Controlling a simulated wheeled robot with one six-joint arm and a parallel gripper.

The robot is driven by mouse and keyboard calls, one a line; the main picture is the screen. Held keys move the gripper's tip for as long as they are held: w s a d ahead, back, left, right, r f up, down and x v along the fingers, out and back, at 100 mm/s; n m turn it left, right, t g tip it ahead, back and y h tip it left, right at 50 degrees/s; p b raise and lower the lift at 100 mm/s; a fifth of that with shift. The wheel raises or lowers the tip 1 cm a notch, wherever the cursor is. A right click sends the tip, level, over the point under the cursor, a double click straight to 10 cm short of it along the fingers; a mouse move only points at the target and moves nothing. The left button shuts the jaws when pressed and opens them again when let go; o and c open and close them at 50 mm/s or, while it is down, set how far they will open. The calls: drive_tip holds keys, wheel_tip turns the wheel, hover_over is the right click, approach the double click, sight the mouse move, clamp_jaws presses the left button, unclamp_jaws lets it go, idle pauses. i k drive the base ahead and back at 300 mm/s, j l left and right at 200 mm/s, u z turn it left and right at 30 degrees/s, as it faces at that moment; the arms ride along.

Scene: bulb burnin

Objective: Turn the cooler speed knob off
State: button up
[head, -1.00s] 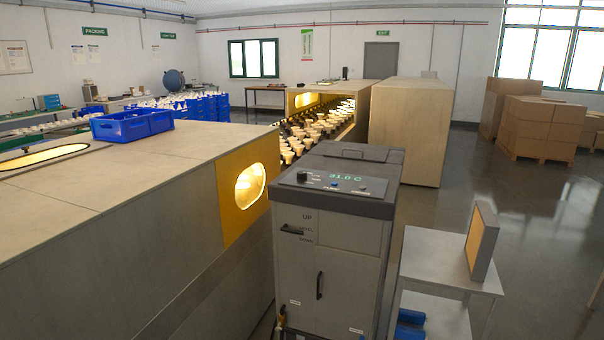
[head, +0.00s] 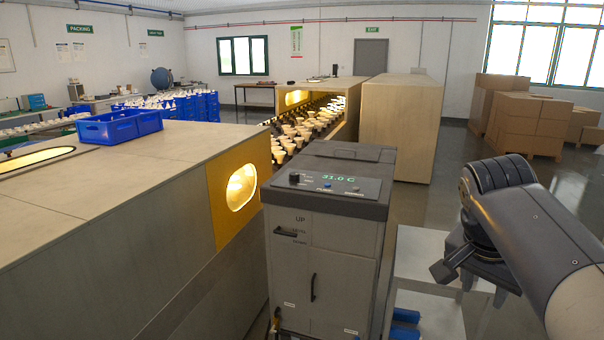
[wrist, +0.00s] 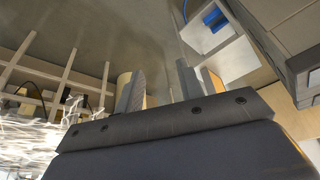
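The cooler (head: 325,255) is a grey cabinet with a dark sloped top panel. The black speed knob (head: 294,177) sits at the left of that panel, beside a green display (head: 338,177) reading 31.0 C. The knob's pointer is too small to read. My gripper (head: 466,280) is to the right of the cooler, over the small side table, well apart from the knob. In the wrist view its two fingers (wrist: 160,88) stand apart with nothing between them. The knob does not show clearly in the wrist view.
A long cabinet (head: 110,215) with a yellow-framed window (head: 236,190) stands left of the cooler. A blue crate (head: 118,127) rests on it. The side table (head: 425,250) is at the cooler's right, with blue items (head: 405,318) below. A handle (head: 313,288) sticks out of the cooler's front.

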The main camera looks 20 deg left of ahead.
sight(294, 176)
drive_tip(key=i+j, duration=0.3)
drive_tip(key=j, duration=0.15)
drive_tip(key=i+j, duration=0.3)
drive_tip(key=j, duration=0.2)
drive_tip(key=i+j, duration=0.65)
drive_tip(key=j, duration=0.3)
drive_tip(key=i+j, duration=0.3)
drive_tip(key=j, duration=0.15)
drive_tip(key=i+j, duration=0.3)
drive_tip(key=j, duration=0.15)
